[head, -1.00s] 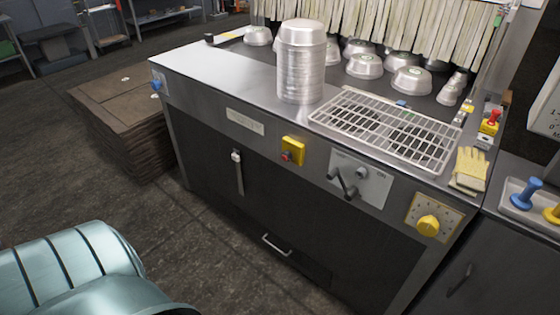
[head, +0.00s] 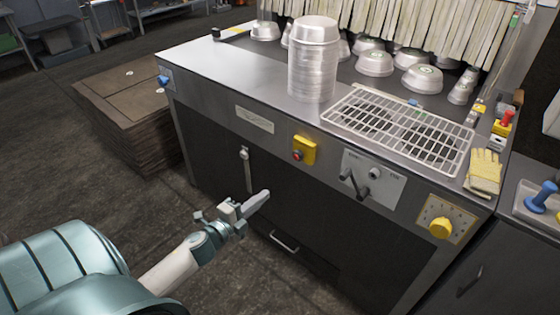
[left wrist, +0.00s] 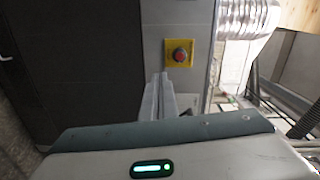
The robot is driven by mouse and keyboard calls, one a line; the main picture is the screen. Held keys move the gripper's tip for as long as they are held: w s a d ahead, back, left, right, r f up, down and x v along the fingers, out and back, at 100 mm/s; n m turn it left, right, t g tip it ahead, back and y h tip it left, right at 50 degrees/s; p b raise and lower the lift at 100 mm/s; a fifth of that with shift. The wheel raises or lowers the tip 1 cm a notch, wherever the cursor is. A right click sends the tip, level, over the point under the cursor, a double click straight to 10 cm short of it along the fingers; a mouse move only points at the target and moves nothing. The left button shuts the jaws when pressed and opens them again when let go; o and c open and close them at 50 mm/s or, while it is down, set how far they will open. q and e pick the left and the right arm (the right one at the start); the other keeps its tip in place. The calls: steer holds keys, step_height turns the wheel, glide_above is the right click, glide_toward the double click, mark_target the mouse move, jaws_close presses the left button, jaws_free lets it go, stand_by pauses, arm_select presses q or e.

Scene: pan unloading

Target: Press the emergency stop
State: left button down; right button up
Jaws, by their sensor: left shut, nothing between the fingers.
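The emergency stop is a red button on a yellow box (head: 305,150) on the front face of the steel machine, below its top edge. In the left wrist view the yellow plate with its red button (left wrist: 180,55) lies just beyond my fingertips. My left gripper (head: 264,195) is shut and empty. In the head view it is in front of the machine's dark lower panel, below and left of the button. In the left wrist view its fingers (left wrist: 160,78) point toward the button, with a gap that I cannot measure. My right gripper is not in view.
A stack of round metal pans (head: 313,65) and a wire rack (head: 400,128) are on the machine top. A lever panel (head: 372,180) and a yellow knob (head: 440,228) are right of the button. Stacked brown sheets (head: 125,110) stand on the floor at left.

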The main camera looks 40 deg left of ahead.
mark_target(295, 157)
arm_select(q)
steer(key=shift+m+t, duration=0.4)
steer(key=shift+m, duration=0.5)
steer(key=r, duration=0.2)
steer(key=a+r, duration=0.1)
steer(key=r, duration=0.1)
steer(key=shift+w+r, duration=0.15)
steer(key=shift+r, duration=0.1)
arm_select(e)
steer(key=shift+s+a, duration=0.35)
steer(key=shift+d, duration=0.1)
